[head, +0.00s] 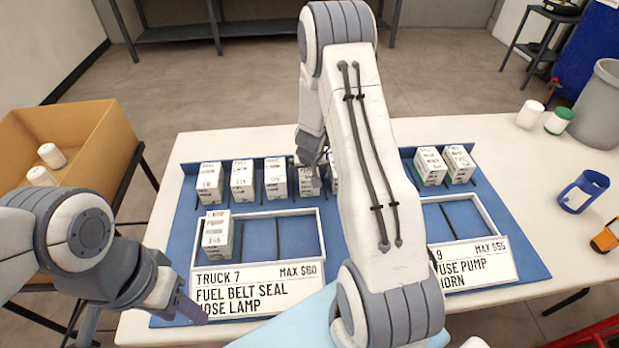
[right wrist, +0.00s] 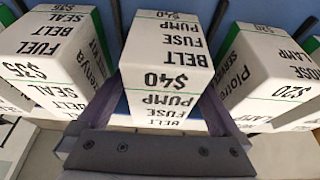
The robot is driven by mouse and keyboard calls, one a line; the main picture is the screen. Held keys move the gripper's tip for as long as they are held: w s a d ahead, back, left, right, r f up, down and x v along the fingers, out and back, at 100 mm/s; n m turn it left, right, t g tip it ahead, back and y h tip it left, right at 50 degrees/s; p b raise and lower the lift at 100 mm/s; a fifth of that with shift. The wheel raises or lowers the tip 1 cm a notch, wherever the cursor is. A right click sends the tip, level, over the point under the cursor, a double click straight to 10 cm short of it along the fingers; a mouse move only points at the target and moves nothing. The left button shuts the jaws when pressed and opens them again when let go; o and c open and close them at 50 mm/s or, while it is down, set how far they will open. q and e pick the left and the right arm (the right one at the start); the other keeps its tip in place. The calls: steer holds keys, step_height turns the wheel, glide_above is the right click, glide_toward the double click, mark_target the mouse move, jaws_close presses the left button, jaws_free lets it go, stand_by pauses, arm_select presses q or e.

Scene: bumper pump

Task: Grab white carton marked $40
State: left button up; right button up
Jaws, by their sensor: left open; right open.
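The white carton marked $40 (right wrist: 165,75), with the words belt, fuse and pump, stands between the two fingers of my right gripper (right wrist: 160,105) in the right wrist view. The fingers are open on either side of it; whether they touch it I cannot tell. In the head view my right gripper (head: 312,155) is over the back row of cartons, partly hidden by my right arm. My left gripper (head: 140,312) is open and empty at the table's front left, beside the truck 7 tray.
A $35 carton (right wrist: 55,60) and a $20 carton (right wrist: 268,70) flank the $40 one closely. One carton (head: 217,235) stands in the truck 7 tray (head: 300,215). A cardboard box (head: 100,130) is at left. White table (head: 520,165) is partly clear at right.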

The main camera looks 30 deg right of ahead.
steer(key=shift+f, duration=0.2)
jaws_close()
stand_by(0.3)
